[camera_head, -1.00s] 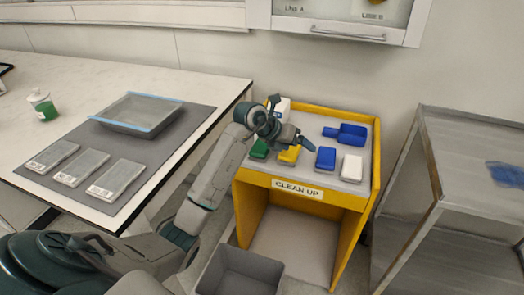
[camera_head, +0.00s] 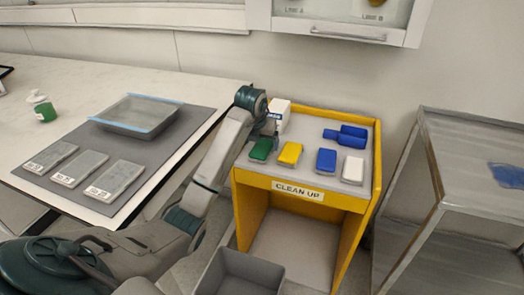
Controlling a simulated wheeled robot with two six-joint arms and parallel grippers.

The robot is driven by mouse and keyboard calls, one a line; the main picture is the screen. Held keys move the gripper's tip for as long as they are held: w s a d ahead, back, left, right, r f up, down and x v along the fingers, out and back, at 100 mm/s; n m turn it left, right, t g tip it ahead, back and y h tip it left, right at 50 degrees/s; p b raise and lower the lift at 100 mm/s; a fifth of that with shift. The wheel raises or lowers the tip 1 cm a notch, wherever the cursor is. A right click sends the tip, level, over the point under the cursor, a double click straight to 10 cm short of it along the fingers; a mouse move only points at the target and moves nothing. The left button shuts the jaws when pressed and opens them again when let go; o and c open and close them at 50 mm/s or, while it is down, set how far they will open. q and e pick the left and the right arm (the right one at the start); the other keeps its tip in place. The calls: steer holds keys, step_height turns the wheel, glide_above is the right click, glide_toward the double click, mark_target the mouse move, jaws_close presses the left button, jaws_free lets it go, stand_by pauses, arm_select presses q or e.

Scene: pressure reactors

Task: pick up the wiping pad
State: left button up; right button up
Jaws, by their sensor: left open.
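Flat pads lie in a row on the grey top of the yellow clean-up stand (camera_head: 279,185): a green one (camera_head: 261,149), a yellow one (camera_head: 290,153), a blue one (camera_head: 326,160) and a white one (camera_head: 353,170). I cannot tell from their looks alone which is the wiping pad. My left gripper (camera_head: 276,137) is over the stand's left part, just behind the green and yellow pads, pointing down. It is open and holds nothing visible; its fingers are small in the picture. My right gripper is out of view.
A white box (camera_head: 281,108) stands behind my left gripper. A blue scoop (camera_head: 347,136) lies at the stand's back right. A grey bin (camera_head: 240,273) is in front. The table (camera_head: 75,85) with a tray is left; a metal cart (camera_head: 470,126) is right.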

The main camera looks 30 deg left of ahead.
mark_target(262, 147)
arm_select(q)
steer(key=x, duration=0.3)
steer(key=shift+w+a+f, duration=0.1)
steer(key=shift+f, duration=0.2)
steer(key=shift+c, duration=0.2)
steer(key=c, duration=1)
steer(key=shift+c, duration=0.2)
steer(key=shift+r, duration=0.15)
step_height(262, 147, up, 10)
